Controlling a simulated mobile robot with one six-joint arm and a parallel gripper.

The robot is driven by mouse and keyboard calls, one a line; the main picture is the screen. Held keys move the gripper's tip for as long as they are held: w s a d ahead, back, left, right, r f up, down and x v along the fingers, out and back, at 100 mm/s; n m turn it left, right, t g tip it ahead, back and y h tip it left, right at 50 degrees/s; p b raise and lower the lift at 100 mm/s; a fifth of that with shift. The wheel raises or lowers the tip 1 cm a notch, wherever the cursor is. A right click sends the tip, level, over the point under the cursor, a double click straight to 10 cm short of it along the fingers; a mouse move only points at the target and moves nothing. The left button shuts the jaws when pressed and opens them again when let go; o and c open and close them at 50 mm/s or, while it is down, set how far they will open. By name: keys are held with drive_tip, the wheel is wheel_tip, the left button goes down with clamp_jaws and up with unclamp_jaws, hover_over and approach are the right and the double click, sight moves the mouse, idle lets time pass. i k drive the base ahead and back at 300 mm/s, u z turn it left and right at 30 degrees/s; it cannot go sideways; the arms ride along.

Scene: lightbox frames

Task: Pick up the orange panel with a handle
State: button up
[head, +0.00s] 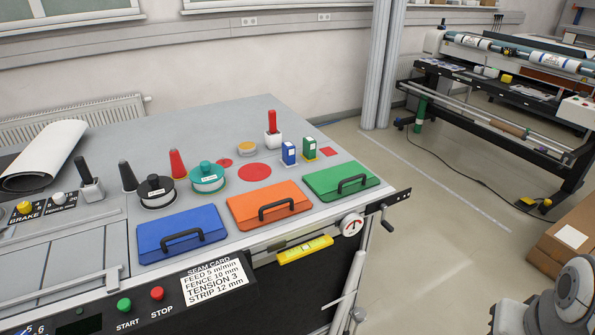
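The orange panel (258,194) lies flat near the front edge of the grey worktable (225,125) in the head view. A black bar handle (276,209) is fixed on its top. The panel sits between a blue panel (160,228) on its left and a green panel (325,182) on its right, each with a similar black handle. Nothing covers the orange panel. My gripper is not visible; a grey part of my arm shows at the lower right corner, well apart from the panels.
Behind the panels stand a black reel (157,193), a green reel (206,178), cones and small blue and green boxes. A yellow level (304,250), a dial gauge (351,225) and a crank line the front edge. Floor right of the table is open; a cardboard box (568,245) stands farther right.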

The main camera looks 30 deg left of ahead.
sight(251, 210)
drive_tip(key=u, duration=0.85)
drive_tip(key=i, duration=1.2)
drive_tip(key=u, duration=0.95)
drive_tip(key=k, duration=0.6)
drive_tip(key=u, duration=0.2)
drive_tip(key=i, duration=0.7)
drive_tip(key=z, duration=0.15)
